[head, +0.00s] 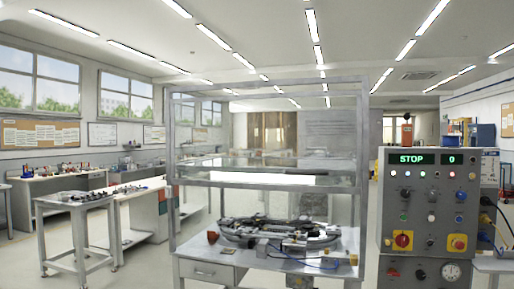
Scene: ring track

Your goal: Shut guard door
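A metal guard frame (173,140) stands around a grey workbench (225,258) in the middle of the head view. A clear panel with metal rails, which looks like the guard door (262,178), crosses the frame at about mid-height. Below its lower rail the front of the frame looks open. The ring track (280,231) lies on the bench inside the frame, with small parts and a blue cable around it. Neither of my grippers is in view.
A grey control cabinet (428,215) stands close at the right; its green display (430,159) reads STOP and 0. A small metal table (75,204) and a white bench (137,196) stand at the left. Bare floor lies between them and the guard frame.

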